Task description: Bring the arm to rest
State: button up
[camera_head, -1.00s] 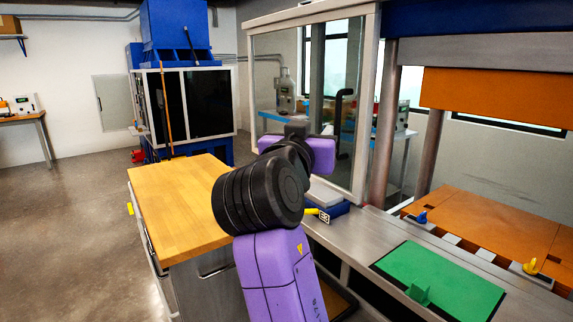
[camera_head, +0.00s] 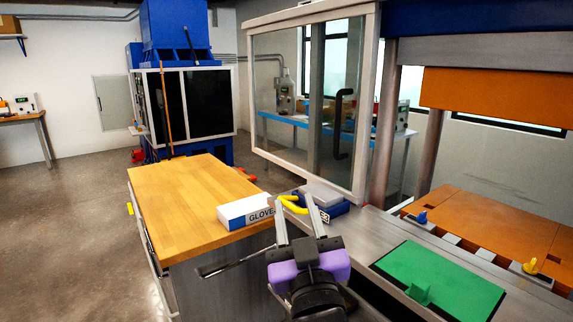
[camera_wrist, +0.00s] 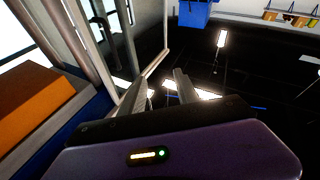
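My gripper (camera_head: 297,218) is in the lower middle of the head view, at the end of my purple and black arm. Its two grey fingers point up in the picture, away from me, and stand apart. In the wrist view the gripper (camera_wrist: 157,90) shows a gap between the fingers with nothing held in it. In the head view the fingers overlap a yellow curved item (camera_head: 292,204) behind them, but I see no grip on it.
A box marked for gloves (camera_head: 240,211) lies on the wooden-topped cabinet (camera_head: 180,195) at left. A blue item (camera_head: 335,210) sits by the glass panel (camera_head: 290,110). A green plate (camera_head: 440,275) and orange slabs (camera_head: 490,225) are at right. Open floor (camera_head: 80,220) is at far left.

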jog(key=s+d+f+g+y, duration=0.1)
jog(key=s+d+f, duration=0.3)
jog(key=s+f, duration=0.3)
jog(key=s+d+f, duration=0.3)
jog(key=s+f, duration=0.5)
jog(key=s+d+f+m+g+h, duration=0.1)
jog(key=s+d+f+g, duration=0.1)
jog(key=s, duration=0.7)
jog(key=s+d+f+m+g+h, duration=0.1)
jog(key=s+d+f, duration=0.4)
jog(key=s, duration=0.5)
jog(key=s+d+f+m+g+h, duration=0.2)
jog(key=s+d+f, duration=0.2)
jog(key=s, duration=0.6)
jog(key=shift+d+f+g, duration=0.2)
jog(key=shift+f+g, duration=0.2)
jog(key=shift+f, duration=0.05)
